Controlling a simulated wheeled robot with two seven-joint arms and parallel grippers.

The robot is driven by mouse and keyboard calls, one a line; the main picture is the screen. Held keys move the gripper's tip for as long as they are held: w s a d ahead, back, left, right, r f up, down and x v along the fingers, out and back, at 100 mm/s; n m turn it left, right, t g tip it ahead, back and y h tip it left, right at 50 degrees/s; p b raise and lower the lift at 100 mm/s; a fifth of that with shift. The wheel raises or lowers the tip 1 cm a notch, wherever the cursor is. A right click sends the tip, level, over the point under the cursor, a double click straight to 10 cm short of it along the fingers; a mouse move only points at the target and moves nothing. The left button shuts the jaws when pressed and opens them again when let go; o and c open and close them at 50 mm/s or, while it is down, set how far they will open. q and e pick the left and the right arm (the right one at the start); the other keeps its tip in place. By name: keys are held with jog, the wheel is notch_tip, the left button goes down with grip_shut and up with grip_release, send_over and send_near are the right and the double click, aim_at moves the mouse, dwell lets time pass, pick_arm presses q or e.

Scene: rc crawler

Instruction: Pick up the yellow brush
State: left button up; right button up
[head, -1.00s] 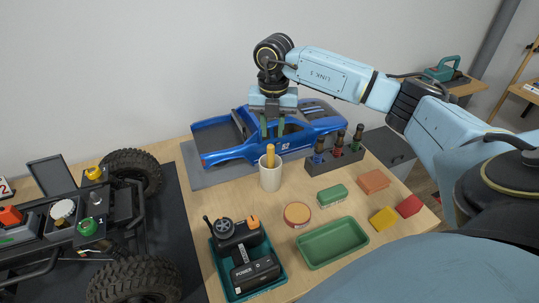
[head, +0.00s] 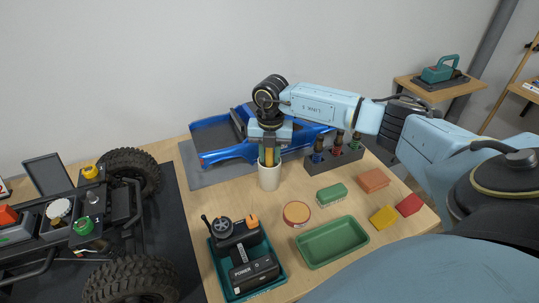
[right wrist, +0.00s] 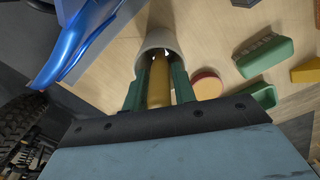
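The yellow brush (right wrist: 159,80) stands in a white cup (head: 269,178), with its handle sticking up. In the head view its handle (head: 269,156) shows between the fingers of my right gripper (head: 269,155). In the right wrist view the green fingers of my right gripper (right wrist: 158,88) stand on both sides of the handle, close to it, with their tips near the cup rim (right wrist: 150,42). They look open around the handle; any contact is hard to make out. The brush's lower end is hidden inside the cup. My left gripper is not in view.
A round tin (head: 297,213), a green tray (head: 331,243) and a teal bin with a transmitter (head: 217,268) are in front. A black crawler chassis (head: 125,222) is at left.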

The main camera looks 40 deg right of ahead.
grip_shut()
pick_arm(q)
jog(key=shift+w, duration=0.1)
pick_arm(e)
jog(key=shift+r, duration=0.1)
